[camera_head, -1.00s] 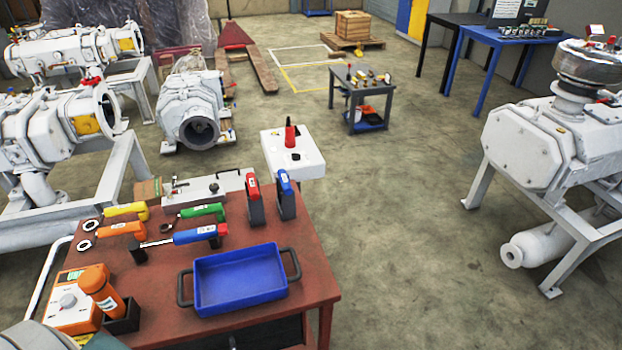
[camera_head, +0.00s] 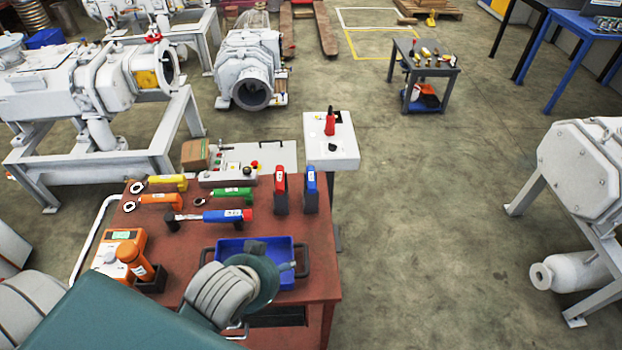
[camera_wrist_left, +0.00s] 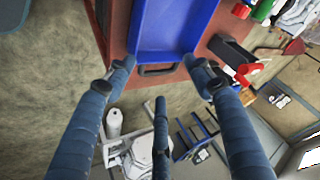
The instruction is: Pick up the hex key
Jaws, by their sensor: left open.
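I cannot clearly pick out the hex key. Candidates on the red-brown table (camera_head: 205,272) are a red-handled tool (camera_head: 281,180) and a blue-handled tool (camera_head: 311,180), standing upright in dark holders behind the tray. My left gripper (camera_head: 280,255) is above the blue tray (camera_head: 228,244), mostly hidden by my arm and wrist. In the left wrist view its fingers (camera_wrist_left: 158,75) are spread open with nothing between them, the blue tray (camera_wrist_left: 172,28) beyond. A red item in a dark holder (camera_wrist_left: 235,57) shows right of the fingers. My right gripper is not in view.
Yellow (camera_head: 167,183), orange (camera_head: 160,200) and green (camera_head: 231,194) handled tools lie left on the table, with a blue-and-red handled wrench (camera_head: 215,216). An orange device (camera_head: 120,252) stands at the left front. A white pedestal (camera_head: 345,147) stands behind the table.

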